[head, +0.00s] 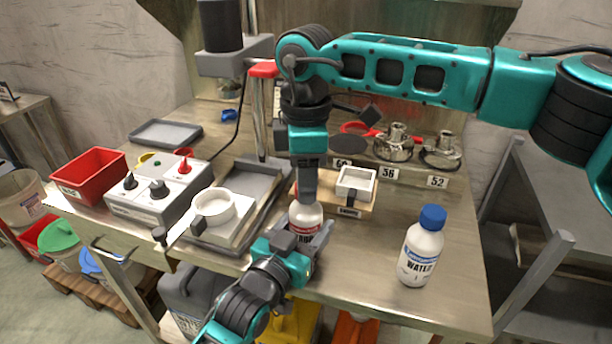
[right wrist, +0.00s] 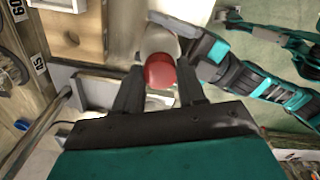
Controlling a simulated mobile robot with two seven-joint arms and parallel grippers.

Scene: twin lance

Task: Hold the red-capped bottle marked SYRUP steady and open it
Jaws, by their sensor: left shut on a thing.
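A white bottle (head: 305,218) with a partly hidden red label stands upright near the table's front edge. My left gripper (head: 303,242) is shut on its body from the front. My right gripper (head: 308,197) points straight down over the bottle and hides its top in the head view. In the right wrist view the red cap (right wrist: 160,71) lies between my right fingers (right wrist: 159,85), with a gap on each side, so the gripper is open around it. The left gripper (right wrist: 213,52) shows there beside the bottle.
A blue-capped WATER bottle (head: 421,250) stands to the right. A wooden block with a white square frame (head: 356,186) is close behind the held bottle. A white round dish (head: 213,207) on a scale and a control box (head: 158,190) are to the left.

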